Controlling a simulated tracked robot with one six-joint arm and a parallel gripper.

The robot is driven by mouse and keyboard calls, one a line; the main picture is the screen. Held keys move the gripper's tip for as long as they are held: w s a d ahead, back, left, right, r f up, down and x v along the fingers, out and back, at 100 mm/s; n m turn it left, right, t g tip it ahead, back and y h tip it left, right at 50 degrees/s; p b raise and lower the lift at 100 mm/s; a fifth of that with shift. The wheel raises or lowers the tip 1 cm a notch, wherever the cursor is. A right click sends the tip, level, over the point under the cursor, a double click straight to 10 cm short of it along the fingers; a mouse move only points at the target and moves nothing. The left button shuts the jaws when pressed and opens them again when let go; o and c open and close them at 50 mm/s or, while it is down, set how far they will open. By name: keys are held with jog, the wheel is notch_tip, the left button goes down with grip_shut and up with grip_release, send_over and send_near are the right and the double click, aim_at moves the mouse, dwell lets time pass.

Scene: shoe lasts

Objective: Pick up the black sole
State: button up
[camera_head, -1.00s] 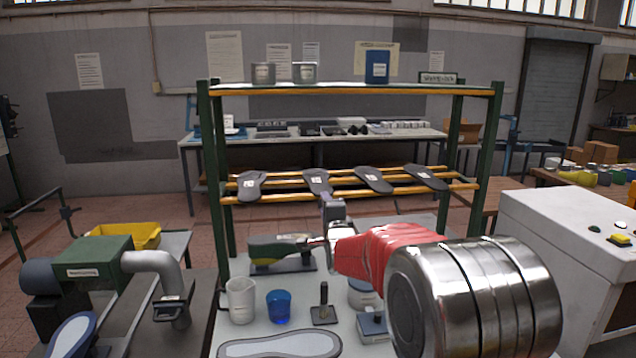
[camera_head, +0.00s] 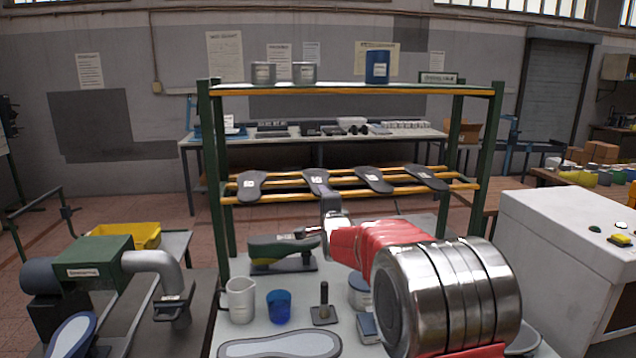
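Several black soles lie in a row across the yellow rails of the rack. The leftmost sole (camera_head: 252,185) has a white label. The second sole (camera_head: 316,181) lies right above my gripper in the picture and is partly covered by it. The third sole (camera_head: 374,180) and the rightmost sole (camera_head: 427,178) lie further right. My gripper (camera_head: 327,200) is at the front of the rack, at the near end of the second sole. Its fingers are small and overlap the dark sole, so I cannot tell whether they are open or touching it.
The green rack's upper shelf (camera_head: 350,88) holds tins and a blue can (camera_head: 377,66). On the bench below stand a white jug (camera_head: 240,300), a blue cup (camera_head: 279,306) and a green-and-black shoe last (camera_head: 283,254). A white cabinet (camera_head: 560,250) is at right.

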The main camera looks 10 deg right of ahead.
jog(key=shift+c, duration=0.6)
grip_shut()
jog(key=shift+f, duration=0.1)
notch_tip(320, 180, up, 10)
dwell(0.4)
jog(key=c, duration=0.6)
grip_release()
jog(key=shift+s, duration=0.1)
grip_shut()
